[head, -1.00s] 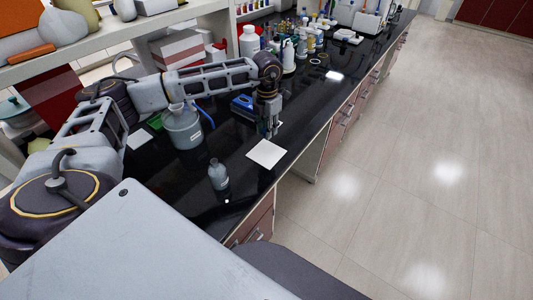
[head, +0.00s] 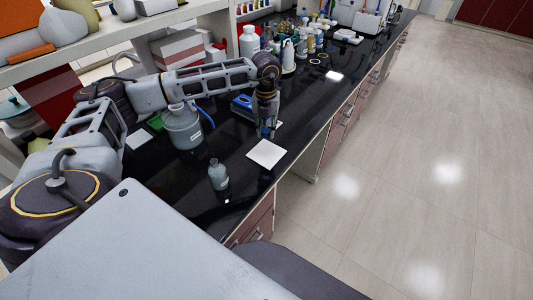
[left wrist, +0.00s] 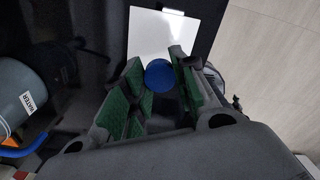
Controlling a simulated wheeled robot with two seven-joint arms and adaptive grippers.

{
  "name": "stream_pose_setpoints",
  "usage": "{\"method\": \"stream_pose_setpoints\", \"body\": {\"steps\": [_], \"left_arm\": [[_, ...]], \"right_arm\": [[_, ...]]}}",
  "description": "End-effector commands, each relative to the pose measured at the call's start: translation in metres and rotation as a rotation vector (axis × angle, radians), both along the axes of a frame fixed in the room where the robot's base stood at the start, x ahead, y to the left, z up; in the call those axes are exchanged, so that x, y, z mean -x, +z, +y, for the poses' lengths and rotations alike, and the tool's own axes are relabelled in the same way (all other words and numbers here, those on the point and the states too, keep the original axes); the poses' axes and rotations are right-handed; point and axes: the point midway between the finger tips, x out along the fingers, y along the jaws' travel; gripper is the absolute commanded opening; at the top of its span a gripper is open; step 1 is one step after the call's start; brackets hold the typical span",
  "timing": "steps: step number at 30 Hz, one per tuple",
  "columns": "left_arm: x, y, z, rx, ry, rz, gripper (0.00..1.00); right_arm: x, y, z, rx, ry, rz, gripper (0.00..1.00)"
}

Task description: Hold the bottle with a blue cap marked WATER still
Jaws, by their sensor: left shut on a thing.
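My left gripper (head: 267,131) points down over the black counter, just behind a white square sheet. In the left wrist view, a round blue cap (left wrist: 160,75) sits between the green-padded fingers of this gripper (left wrist: 158,90), which is shut on the capped bottle. The bottle's body and any label on it are hidden below the cap and by the fingers. I cannot tell whether its base touches the counter. My right gripper is in neither view.
The white sheet (head: 267,153) lies near the counter's front edge. A small grey bottle (head: 219,176) stands nearer me. A large grey bottle (head: 184,130) with a blue tube stands left; its label reads WATER in the wrist view (left wrist: 17,95). Several bottles crowd the far counter.

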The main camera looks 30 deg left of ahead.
Motion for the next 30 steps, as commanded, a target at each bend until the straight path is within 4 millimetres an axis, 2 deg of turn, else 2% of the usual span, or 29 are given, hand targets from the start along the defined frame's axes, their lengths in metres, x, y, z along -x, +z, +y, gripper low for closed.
{"method": "stream_pose_setpoints", "body": {"steps": [10,25,30], "left_arm": [[0.000,0.000,0.000,0.001,0.144,0.000,0.00],[0.000,-0.001,0.000,0.000,0.160,0.000,0.00],[0.001,-0.012,0.000,0.000,0.160,0.002,0.00]], "right_arm": [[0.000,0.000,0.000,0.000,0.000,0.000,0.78],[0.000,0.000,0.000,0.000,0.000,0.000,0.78],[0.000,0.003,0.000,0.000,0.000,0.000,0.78]]}}
